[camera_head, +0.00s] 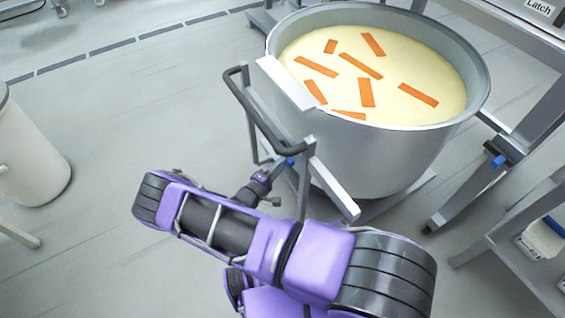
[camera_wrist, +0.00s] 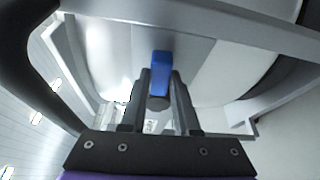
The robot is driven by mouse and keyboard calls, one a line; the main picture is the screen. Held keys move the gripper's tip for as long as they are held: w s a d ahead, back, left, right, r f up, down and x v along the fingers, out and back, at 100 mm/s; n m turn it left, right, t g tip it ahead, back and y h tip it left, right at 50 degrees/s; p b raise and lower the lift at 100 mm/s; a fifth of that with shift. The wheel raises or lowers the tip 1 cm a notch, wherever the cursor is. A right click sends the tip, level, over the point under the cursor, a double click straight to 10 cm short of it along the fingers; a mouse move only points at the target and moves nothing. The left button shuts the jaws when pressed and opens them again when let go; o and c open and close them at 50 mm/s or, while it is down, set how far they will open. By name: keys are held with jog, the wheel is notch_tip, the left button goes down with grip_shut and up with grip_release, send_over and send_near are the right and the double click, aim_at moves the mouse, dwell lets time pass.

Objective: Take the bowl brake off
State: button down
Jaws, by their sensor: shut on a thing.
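The large metal bowl (camera_head: 390,160) sits on a wheeled frame with a dark push handle (camera_head: 262,118). The brake, a small lever with a blue end (camera_head: 289,162), is on the frame's near post below the handle. My gripper (camera_head: 276,176) reaches it from the left. In the wrist view the blue lever (camera_wrist: 161,66) stands upright between my fingers (camera_wrist: 159,104), which are shut on its lower part. The fingers hide the lever's base.
The bowl holds cream-coloured dough (camera_head: 400,70) with several orange strips. A metal frame with another blue part (camera_head: 498,161) stands on the right, beneath a "Latch" sign (camera_head: 540,8). A pale bin (camera_head: 30,155) stands at the left. The floor between is clear.

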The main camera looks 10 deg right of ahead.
jog(key=r+n+g, duration=0.1)
jog(key=n, duration=0.1)
jog(key=w+r+n+g, duration=0.1)
jog(key=n, duration=0.1)
jog(key=r+n+y+p, duration=0.1)
jog(key=r+n, duration=0.1)
jog(key=shift+w+a+g, duration=0.3)
jog(key=shift+w+g, duration=0.1)
jog(key=w+n+g+b, duration=0.1)
jog(key=w+r+n+g+b, duration=0.1)
jog(key=n, duration=0.1)
jog(key=shift+a+r, duration=0.1)
jog(key=shift+a, duration=0.2)
jog(key=shift+w+a+r+n+g+b, duration=0.2)
jog(key=shift+w+n+g+b, duration=0.4)
jog(key=shift+n+b, duration=0.3)
jog(key=shift+w+a+r+n+g+b, duration=0.2)
jog(key=shift+w+n+g+b, duration=0.4)
jog(key=shift+n+b, duration=0.25)
jog(key=shift+h, duration=0.3)
jog(key=c, duration=0.6)
grip_release()
jog(key=shift+c, duration=0.2)
jog(key=shift+a, duration=0.1)
jog(key=v, duration=1.7)
jog(key=shift+r, duration=0.15)
